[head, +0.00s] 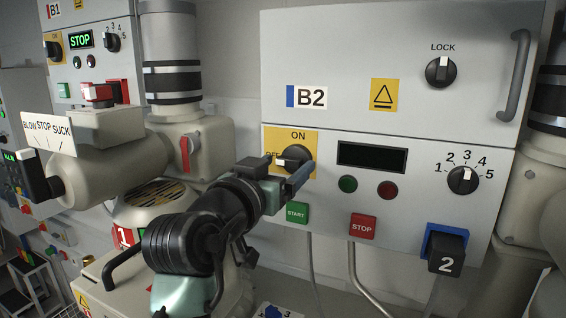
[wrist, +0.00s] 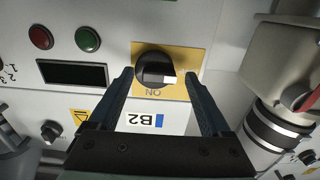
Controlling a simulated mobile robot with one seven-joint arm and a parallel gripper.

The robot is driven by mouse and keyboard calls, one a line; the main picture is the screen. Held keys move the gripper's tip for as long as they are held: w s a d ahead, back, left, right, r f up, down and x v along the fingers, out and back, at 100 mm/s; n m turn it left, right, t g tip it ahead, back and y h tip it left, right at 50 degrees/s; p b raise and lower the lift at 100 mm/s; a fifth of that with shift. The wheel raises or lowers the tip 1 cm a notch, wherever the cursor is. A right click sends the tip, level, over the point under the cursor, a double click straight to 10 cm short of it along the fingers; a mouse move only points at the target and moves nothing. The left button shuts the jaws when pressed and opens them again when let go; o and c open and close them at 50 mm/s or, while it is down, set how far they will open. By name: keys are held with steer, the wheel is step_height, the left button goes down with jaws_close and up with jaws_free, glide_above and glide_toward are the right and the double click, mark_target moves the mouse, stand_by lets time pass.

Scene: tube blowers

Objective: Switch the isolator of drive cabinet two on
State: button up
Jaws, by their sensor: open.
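Drive cabinet two is the grey cabinet (head: 385,45) labelled B2. Its isolator is a black rotary knob (head: 297,156) on a yellow plate (head: 309,138) with ON at the top and OFF at the left. The knob's white pointer faces left, towards OFF. My gripper (head: 284,170) is just in front of the knob, partly covering the plate and the OFF label. In the wrist view, which is upside down, the knob (wrist: 150,69) lies between the open, empty fingers of my gripper (wrist: 160,74). I cannot tell whether the fingertips reach around it or touch it.
The cabinet also has a dark display (head: 372,157), a LOCK knob (head: 441,71), a numbered selector (head: 463,180), a green START button (head: 296,213) and a red STOP button (head: 362,226). A beige blower valve (head: 110,165) with a red lever stands close at left.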

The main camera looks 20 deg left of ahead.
jaws_close()
